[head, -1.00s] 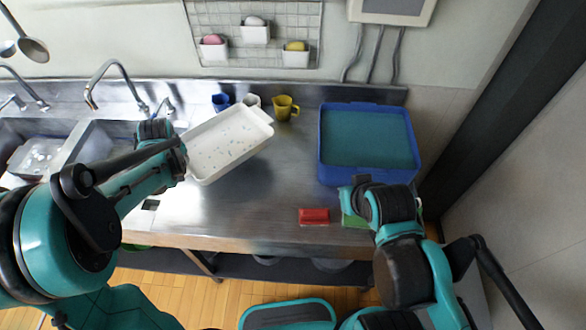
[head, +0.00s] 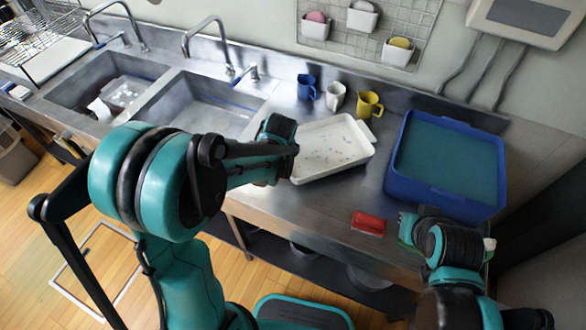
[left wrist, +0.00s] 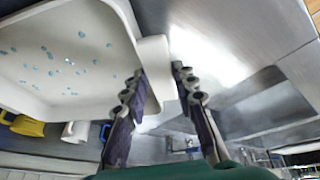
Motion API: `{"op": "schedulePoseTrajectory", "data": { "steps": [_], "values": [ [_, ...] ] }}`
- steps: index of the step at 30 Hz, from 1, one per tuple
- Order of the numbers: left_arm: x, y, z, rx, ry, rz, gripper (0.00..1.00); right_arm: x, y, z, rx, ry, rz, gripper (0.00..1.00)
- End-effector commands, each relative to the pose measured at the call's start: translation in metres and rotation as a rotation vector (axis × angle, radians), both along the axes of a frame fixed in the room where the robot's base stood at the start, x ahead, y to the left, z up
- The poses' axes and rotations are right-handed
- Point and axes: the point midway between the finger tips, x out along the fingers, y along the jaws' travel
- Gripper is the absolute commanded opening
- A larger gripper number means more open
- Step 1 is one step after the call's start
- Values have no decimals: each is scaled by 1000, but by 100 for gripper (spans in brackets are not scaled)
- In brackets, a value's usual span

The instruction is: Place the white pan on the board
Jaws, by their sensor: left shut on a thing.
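The white pan (head: 335,148) has a pale inside with small blue specks and sits at the middle of the steel counter in the head view. It also shows in the left wrist view (left wrist: 55,55) at upper left. My left gripper (head: 288,150) is shut on the pan's left end; in the left wrist view its fingers (left wrist: 163,88) straddle the rim tab. I cannot tell whether the pan touches the counter. A flat white board-like surface (head: 52,62) lies left of the sinks. My right gripper (head: 408,232) is at the counter's front edge; its fingers are unclear.
Two sinks (head: 195,105) with faucets lie left of the pan. Blue, white and yellow cups (head: 368,103) stand behind it. A blue bin (head: 448,160) is at right. A red block (head: 368,223) lies near the front edge. A wire rack (head: 40,25) is at far left.

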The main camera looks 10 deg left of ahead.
Motion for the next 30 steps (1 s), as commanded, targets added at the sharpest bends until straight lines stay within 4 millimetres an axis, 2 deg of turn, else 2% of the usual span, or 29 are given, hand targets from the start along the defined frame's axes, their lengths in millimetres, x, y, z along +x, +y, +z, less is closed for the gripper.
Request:
{"op": "schedulePoseTrajectory", "data": {
  "steps": [7, 13, 23, 24, 26, 30],
  "values": [
    [-3, -18, -10, -1, -1, -1, 0, 0, 0, -5, 0, 0, 0, 0],
    [-8, -43, -30, -1, -1, 0, 0, 0, 0, -15, 0, 0, 0, 0],
    [-9, -45, -32, -1, 0, 2, 0, 0, 0, -16, 0, 0, 0, 0],
    [-9, -45, -33, 0, 0, 1, 33, 0, 0, -16, 0, 0, 0, 0],
    [-9, -45, -32, 0, 0, 1, 48, 0, 0, -16, 0, 0, 0, 0],
    [-9, -45, -32, 0, 0, 1, 48, 0, 0, -16, 0, 0, 0, 0]
  ]
}}
